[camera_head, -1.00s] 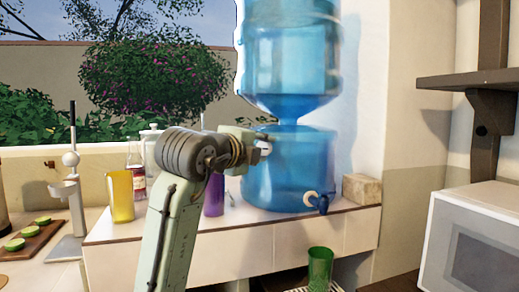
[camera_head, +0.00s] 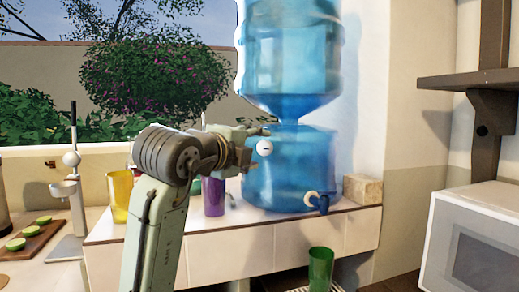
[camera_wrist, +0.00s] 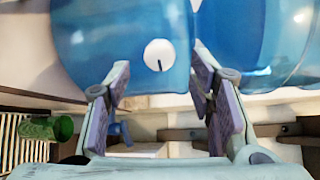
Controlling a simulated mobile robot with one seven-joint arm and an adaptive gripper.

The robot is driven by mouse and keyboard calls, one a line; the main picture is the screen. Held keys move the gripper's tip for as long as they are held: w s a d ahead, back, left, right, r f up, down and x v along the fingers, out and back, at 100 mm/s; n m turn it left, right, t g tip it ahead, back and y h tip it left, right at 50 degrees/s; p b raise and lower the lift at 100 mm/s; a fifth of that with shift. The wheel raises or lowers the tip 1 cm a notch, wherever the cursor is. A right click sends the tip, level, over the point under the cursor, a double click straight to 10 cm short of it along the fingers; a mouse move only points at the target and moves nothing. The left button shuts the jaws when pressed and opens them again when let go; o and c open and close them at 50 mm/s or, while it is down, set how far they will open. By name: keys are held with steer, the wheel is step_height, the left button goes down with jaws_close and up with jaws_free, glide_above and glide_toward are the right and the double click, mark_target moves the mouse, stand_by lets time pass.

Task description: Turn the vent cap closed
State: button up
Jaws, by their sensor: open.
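The vent cap (camera_head: 265,148) is a small white disc on the left side of the lower blue water container (camera_head: 300,170). In the wrist view the cap (camera_wrist: 159,53) shows face-on, with a dark line running from near its middle to its lower edge. My gripper (camera_head: 262,138) is beside the cap in the head view. In the wrist view my gripper (camera_wrist: 160,70) is open, with one finger on each side below the cap. The fingers appear empty; whether the tips reach around the cap, I cannot tell.
A blue tap (camera_head: 321,203) sits low on the container. A purple cup (camera_head: 213,197) and a yellow cup (camera_head: 120,195) stand left on the counter (camera_head: 240,242). A green cup (camera_head: 320,268) is below, and a stone block (camera_head: 362,189) is at the right.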

steer(key=f+v, duration=0.1)
steer(key=v, duration=0.7)
steer(key=shift+s+r, duration=0.2)
steer(key=shift+r, duration=0.3)
